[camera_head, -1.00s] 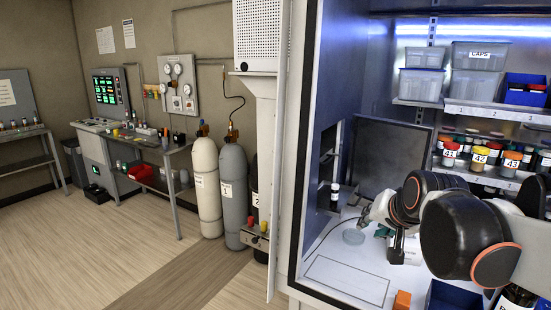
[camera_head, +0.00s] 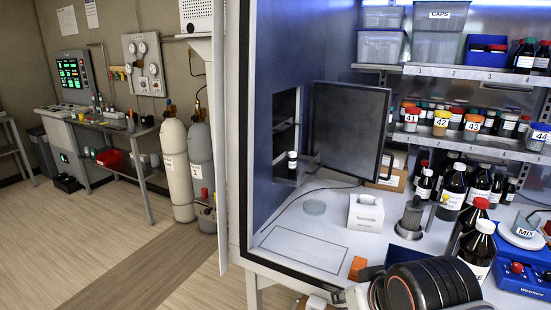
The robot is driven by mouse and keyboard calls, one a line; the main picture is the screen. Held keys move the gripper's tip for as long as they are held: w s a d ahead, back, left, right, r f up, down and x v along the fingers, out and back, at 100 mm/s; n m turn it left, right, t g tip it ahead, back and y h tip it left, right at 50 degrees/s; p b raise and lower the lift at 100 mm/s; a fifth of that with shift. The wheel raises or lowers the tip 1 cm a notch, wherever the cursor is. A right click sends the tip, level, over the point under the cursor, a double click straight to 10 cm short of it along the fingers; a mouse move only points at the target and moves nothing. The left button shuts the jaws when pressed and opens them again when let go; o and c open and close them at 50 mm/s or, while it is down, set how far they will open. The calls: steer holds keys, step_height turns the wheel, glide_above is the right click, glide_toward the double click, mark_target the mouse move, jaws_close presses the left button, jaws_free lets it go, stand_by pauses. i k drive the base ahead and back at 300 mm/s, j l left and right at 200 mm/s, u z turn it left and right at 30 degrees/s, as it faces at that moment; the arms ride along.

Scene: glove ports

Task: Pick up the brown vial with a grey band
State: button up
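A small dark vial with a pale label (camera_head: 292,160) stands upright on the ledge of the dark opening in the cabinet's left wall. It is too small to tell whether it is brown or has a grey band. Several brown bottles with white labels stand at the right, such as one with a black cap (camera_head: 453,190); I make out no grey band on them. My arm is at the bottom edge, and my gripper (camera_head: 343,300) is only partly in view there, cut off by the frame. Its fingers cannot be made out. It is well below and apart from the small vial.
The opening's dark door (camera_head: 347,133) stands open. Numbered shelves (camera_head: 470,144) hold jars. The front-left worktop is clear.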

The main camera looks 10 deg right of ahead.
mark_target(292, 160)
steer(key=i+j+z, duration=0.1)
steer(key=i+z, duration=0.15)
steer(key=i, duration=0.2)
steer(key=i+j+z, duration=0.2)
steer(key=i, duration=0.2)
